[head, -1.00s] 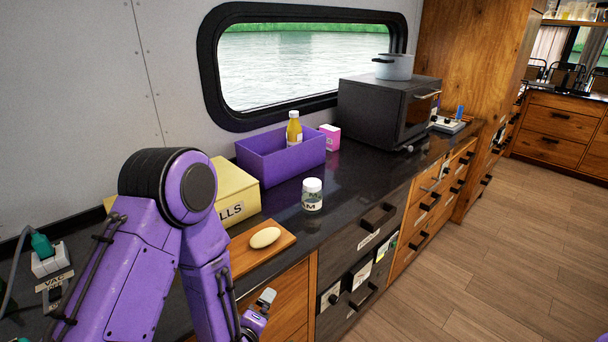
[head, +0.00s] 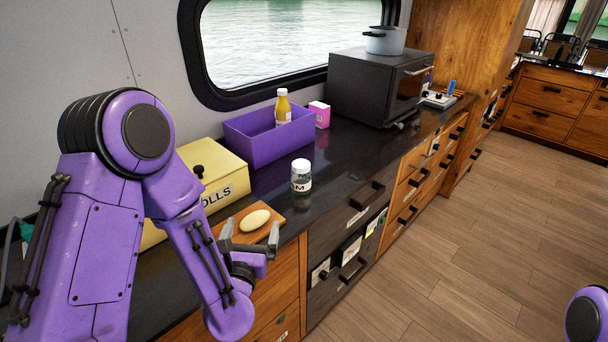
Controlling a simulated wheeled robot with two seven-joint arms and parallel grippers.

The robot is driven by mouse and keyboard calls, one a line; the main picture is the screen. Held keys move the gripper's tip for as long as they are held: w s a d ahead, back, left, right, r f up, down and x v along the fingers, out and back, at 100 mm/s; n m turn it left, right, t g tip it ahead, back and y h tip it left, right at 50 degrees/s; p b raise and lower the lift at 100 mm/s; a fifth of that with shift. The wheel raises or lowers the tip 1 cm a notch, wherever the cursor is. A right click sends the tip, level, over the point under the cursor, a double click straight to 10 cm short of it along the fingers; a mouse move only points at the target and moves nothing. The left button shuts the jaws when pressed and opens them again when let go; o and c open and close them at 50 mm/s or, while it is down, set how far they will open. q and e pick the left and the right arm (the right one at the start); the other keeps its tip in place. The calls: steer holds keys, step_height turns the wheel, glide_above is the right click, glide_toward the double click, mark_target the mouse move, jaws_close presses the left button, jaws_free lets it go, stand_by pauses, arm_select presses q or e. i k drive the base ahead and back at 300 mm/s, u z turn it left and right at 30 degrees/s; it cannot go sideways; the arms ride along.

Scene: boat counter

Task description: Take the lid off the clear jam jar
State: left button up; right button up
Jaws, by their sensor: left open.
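The clear jam jar (head: 301,184) stands upright on the dark counter, in front of the purple bin. Its pale lid (head: 301,165) sits on top, and part of a label with dark letters shows below. My left gripper (head: 250,232) is open and empty, at the front edge of the counter by the wooden board, to the left of and nearer than the jar. It is apart from the jar. My right gripper is out of view; only a piece of my right arm shows at the bottom right.
A wooden board (head: 236,213) with a pale oval loaf (head: 255,220) lies beside my left gripper. A yellow bread box (head: 212,172) stands behind it. The purple bin (head: 270,150) holds a yellow bottle (head: 283,108). A dark oven (head: 372,88) stands farther right. The counter right of the jar is clear.

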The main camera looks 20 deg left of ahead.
mark_target(301, 184)
steer(key=i, duration=0.9)
